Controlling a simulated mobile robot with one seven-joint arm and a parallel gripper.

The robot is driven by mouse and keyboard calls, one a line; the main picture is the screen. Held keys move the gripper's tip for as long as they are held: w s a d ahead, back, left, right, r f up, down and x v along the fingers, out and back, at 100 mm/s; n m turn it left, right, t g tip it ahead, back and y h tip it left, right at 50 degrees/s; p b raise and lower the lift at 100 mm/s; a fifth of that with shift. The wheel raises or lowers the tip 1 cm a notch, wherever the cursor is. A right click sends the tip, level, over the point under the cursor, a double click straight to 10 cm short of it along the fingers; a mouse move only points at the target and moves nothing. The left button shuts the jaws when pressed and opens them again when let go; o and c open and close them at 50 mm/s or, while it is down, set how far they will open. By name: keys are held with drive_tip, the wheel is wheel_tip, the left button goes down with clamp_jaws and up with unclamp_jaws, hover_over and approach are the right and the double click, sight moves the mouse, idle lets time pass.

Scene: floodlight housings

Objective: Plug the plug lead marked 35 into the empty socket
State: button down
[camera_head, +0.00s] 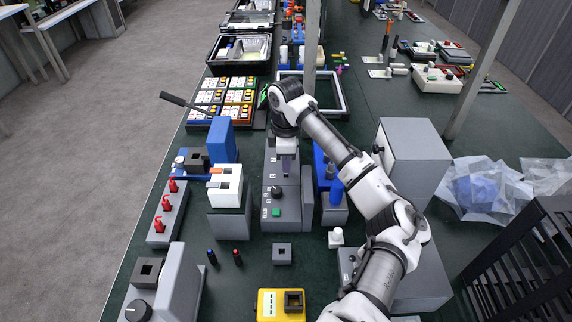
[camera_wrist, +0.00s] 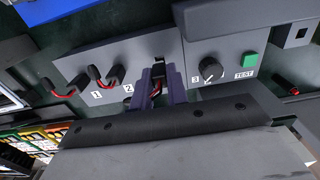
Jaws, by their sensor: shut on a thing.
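My gripper (camera_wrist: 158,84) has its two purple fingers shut on a black plug with a red lead (camera_wrist: 157,87), in front of a dark slot (camera_wrist: 159,61) in the grey panel (camera_wrist: 221,46). I cannot tell whether the plug is in the slot or just short of it. No mark 35 is legible on the lead. Left of it, two other black plugs with red leads, one (camera_wrist: 70,87) near label 1 and one (camera_wrist: 107,76) near label 2, sit at the panel. In the head view my gripper (camera_head: 287,172) is over the grey panel box (camera_head: 271,191), hiding part of it.
The panel carries a black dial (camera_wrist: 211,69) and a green TEST button (camera_wrist: 249,60) right of the plug. A white block (camera_head: 227,185) stands left of the panel box, a blue part (camera_head: 336,190) close on its right. Red clamps (camera_head: 166,205) stand further left.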

drive_tip(key=shift+f+b, duration=0.4)
drive_tip(key=shift+f, duration=0.7)
idle(1.0)
drive_tip(key=c, duration=1.3)
unclamp_jaws()
drive_tip(key=shift+r, duration=0.1)
wheel_tip(320, 180, up, 14)
drive_tip(key=b, duration=0.1)
drive_tip(key=shift+f, duration=0.2)
